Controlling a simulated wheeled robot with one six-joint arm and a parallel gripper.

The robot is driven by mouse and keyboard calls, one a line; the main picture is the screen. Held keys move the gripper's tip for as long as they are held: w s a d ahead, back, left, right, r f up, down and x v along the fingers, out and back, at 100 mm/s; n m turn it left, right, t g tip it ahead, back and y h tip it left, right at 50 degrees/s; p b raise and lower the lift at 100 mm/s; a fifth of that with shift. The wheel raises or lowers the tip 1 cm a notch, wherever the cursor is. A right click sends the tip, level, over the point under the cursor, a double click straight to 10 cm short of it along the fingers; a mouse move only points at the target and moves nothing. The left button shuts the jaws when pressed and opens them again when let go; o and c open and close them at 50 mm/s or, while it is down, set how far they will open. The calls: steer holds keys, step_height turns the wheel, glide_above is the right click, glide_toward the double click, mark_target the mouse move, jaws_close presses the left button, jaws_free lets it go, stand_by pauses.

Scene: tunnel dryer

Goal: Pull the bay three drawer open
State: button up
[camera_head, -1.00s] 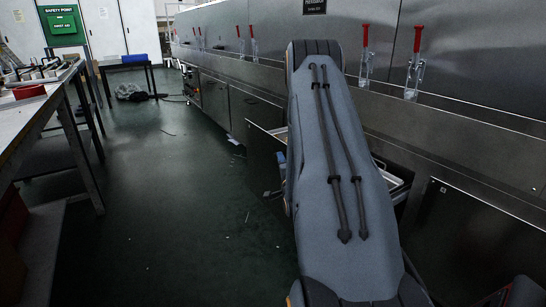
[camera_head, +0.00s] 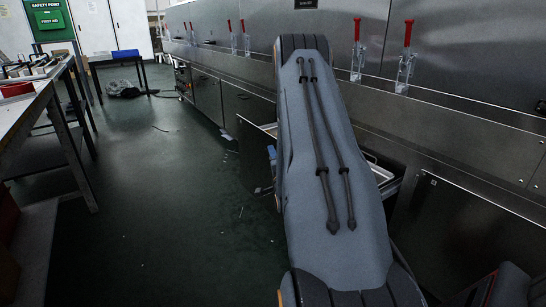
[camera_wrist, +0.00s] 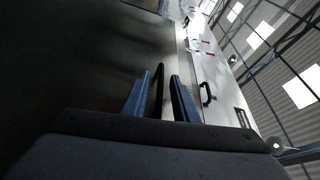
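A drawer stands pulled out from the steel dryer side in the head view; its dark front panel (camera_head: 256,157) shows left of my arm and its light inside (camera_head: 380,172) to the right. Light shows between the bar and the right finger; contact with the left finger is unclear.
Red-handled latches (camera_head: 406,55) line the dryer's upper panels. Closed dark panels (camera_head: 207,95) continue further along. A workbench (camera_head: 40,100) stands at the left. The green floor (camera_head: 150,200) between bench and dryer is mostly clear, with small scraps. Another black handle (camera_wrist: 206,94) shows in the wrist view.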

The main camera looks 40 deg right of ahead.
steer(key=p+v, duration=0.2)
steer(key=v, duration=0.5)
steer(key=shift+s, duration=0.3)
steer(key=shift+f, duration=0.1)
